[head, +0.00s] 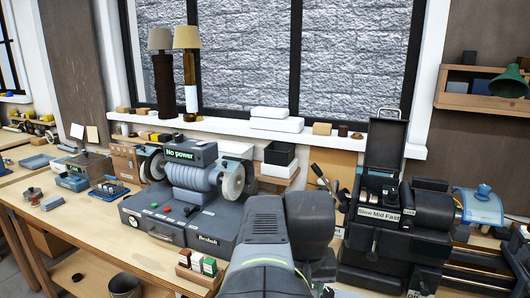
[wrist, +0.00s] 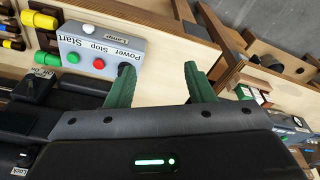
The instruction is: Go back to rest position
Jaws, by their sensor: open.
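In the wrist view my gripper (wrist: 158,84) shows its two green fingers spread apart. Nothing is between them. Beyond the left finger is a grey control box (wrist: 100,52) with a green, a red and a white button, marked Start, Stop and Power, seen upside down. I cannot tell whether the left finger touches it. In the head view my dark arm rises in the front middle and hides part of the bench behind it. My gripper cannot be made out there.
A grinder marked "No power" (head: 193,176) stands left of my arm. A dark machine with a speed dial (head: 382,215) stands to the right. Two lamps (head: 189,65) stand on the window sill. In the wrist view, yellow and green handles (wrist: 40,20) lie beside the control box.

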